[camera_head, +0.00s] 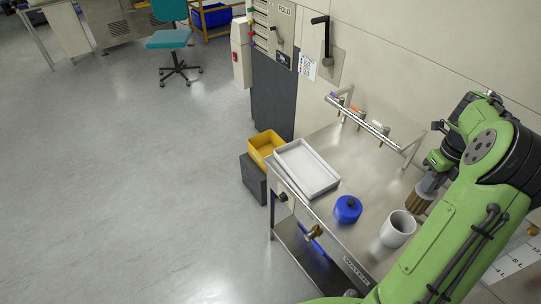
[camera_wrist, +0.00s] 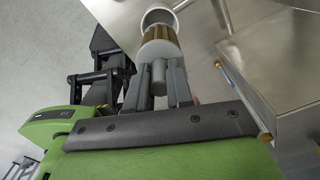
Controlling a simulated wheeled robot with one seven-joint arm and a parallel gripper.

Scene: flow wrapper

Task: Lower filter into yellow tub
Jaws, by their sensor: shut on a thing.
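The filter (camera_head: 419,203) is a brown ribbed cylinder hanging below my gripper (camera_head: 433,184), above the right part of the steel bench. In the wrist view the filter (camera_wrist: 160,47) shows its brown side and a pale end cap with a grey stem. The two grey fingers of my gripper (camera_wrist: 158,82) are shut on it at the stem end. The yellow tub (camera_head: 256,154) stands at the far left end of the bench, on a dark grey block, well away from my gripper. Its inside is only partly visible.
A white tray (camera_head: 296,188) lies on the bench (camera_head: 356,166) beside the tub. A metal rail (camera_head: 377,128) runs along the back.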

